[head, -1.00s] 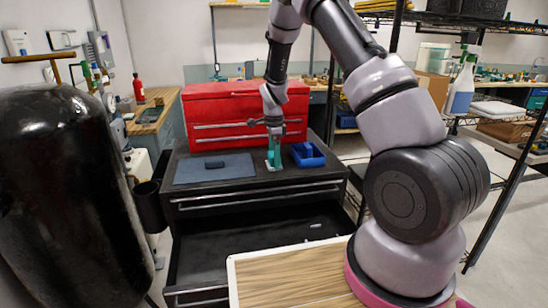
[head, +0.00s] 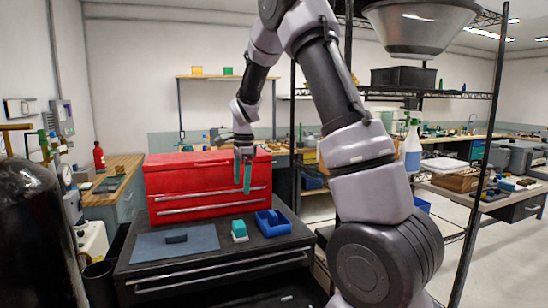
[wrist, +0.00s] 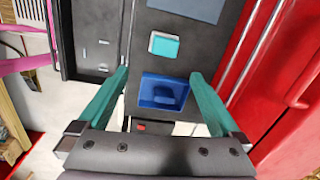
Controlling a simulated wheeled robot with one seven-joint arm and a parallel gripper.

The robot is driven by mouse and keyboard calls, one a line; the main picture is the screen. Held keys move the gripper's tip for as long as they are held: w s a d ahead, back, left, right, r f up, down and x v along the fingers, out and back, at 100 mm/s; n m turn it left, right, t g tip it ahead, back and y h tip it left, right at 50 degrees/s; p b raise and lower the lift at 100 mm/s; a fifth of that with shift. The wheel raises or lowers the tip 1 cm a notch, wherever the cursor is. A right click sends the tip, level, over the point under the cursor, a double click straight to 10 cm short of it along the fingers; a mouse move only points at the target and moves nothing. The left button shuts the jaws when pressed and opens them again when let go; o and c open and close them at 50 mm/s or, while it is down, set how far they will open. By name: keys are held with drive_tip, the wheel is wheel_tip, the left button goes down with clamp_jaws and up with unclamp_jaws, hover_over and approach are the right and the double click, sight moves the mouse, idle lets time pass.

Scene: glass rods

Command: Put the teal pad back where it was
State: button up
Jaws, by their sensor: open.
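The teal pad (head: 239,231), a small block with a teal top and whitish edge, sits on the dark cabinet top between the grey-blue mat and the blue tray. It also shows in the wrist view (wrist: 164,46), above the blue tray in the picture. My gripper (head: 243,178) has teal fingers and hangs above and apart from the pad, in front of the red chest. In the wrist view my gripper (wrist: 159,74) has its fingers spread wide with nothing between them.
The open blue tray (head: 284,229) stands right of the pad. A small dark block (head: 176,238) lies on the grey-blue mat (head: 205,236) at left. The red tool chest (head: 207,170) stands along the back. A shelf post (head: 482,160) is at right.

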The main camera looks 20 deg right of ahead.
drive_tip(key=s+d+r+n+t+y, duration=0.1)
drive_tip(key=s+d+r+n+t, duration=0.15)
drive_tip(key=s+r, duration=0.5)
drive_tip(key=s+d+r+n+t+y, duration=0.1)
drive_tip(key=s+r+n, duration=0.3)
drive_tip(key=s+r, duration=0.35)
drive_tip(key=s+r+n+t, duration=0.1)
drive_tip(key=s+n, duration=0.2)
drive_tip(key=s, duration=0.4)
drive_tip(key=s+d+r+n+t, duration=0.1)
drive_tip(key=s+r+n+t, duration=0.1)
drive_tip(key=s, duration=0.4)
drive_tip(key=shift+s+r+n+h, duration=0.3)
drive_tip(key=shift+s+n, duration=0.1)
drive_tip(key=shift+n, duration=0.15)
